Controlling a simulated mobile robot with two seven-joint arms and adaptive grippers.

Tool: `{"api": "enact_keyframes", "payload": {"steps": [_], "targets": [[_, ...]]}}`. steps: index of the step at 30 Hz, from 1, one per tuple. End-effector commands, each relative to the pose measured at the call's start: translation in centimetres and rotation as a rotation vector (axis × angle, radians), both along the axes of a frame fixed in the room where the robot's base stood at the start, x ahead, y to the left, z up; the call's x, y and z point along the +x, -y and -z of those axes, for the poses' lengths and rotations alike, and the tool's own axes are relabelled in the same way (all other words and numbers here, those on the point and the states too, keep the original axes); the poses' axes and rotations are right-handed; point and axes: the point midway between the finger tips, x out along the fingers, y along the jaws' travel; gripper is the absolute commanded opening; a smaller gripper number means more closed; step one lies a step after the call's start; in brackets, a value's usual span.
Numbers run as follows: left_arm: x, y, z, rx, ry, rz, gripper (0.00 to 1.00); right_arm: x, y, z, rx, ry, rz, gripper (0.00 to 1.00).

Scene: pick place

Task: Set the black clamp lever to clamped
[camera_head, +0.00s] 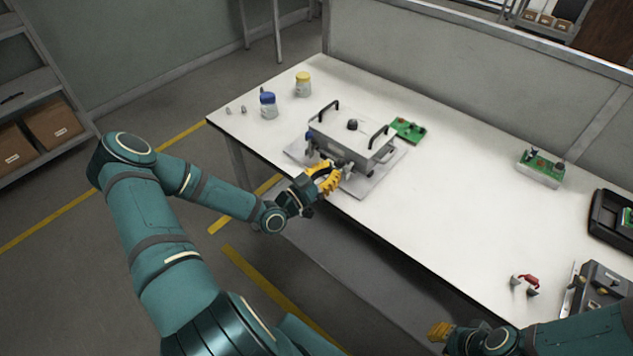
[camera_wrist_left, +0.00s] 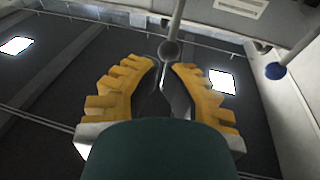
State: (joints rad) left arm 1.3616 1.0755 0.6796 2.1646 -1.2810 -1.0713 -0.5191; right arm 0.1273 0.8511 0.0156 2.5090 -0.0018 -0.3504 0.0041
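A grey box fixture (camera_head: 352,138) with two black handles and a black knob on its lid stands on a base plate near the table's front left edge. My left gripper (camera_head: 330,177) is at its front side, hiding part of that side. In the left wrist view, a metal lever with a dark ball end (camera_wrist_left: 170,48) reaches down close to the gap between the open yellow fingers (camera_wrist_left: 170,70); contact cannot be told. A second lever with a blue ball (camera_wrist_left: 275,70) is to the right, apart from the fingers. My right gripper (camera_head: 440,331) is at the bottom, away from the fixture; its opening is unclear.
A blue-lidded jar (camera_head: 268,105) and a yellow-lidded jar (camera_head: 303,85) stand left of the fixture. Green circuit boards lie behind it (camera_head: 408,130) and farther right (camera_head: 541,165). A red-handled part (camera_head: 526,281) is at the right. The table's middle is clear.

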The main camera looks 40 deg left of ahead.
Motion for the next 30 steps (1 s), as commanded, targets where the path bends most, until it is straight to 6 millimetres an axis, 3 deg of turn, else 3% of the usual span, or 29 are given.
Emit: {"api": "enact_keyframes", "payload": {"steps": [6,18,30], "targets": [[1.3,0.4,-0.2,0.001,-0.001,0.0,0.0,0.0,0.0,0.1,0.0,0.001,0.0,0.25],[1.5,0.4,-0.4,0.001,-0.008,0.001,0.0,0.0,0.0,-0.1,0.0,0.001,0.0,0.25],[3.4,0.6,-2.2,0.028,-0.276,0.004,0.0,0.6,0.1,-4.9,-0.003,0.013,0.014,0.25]]}}
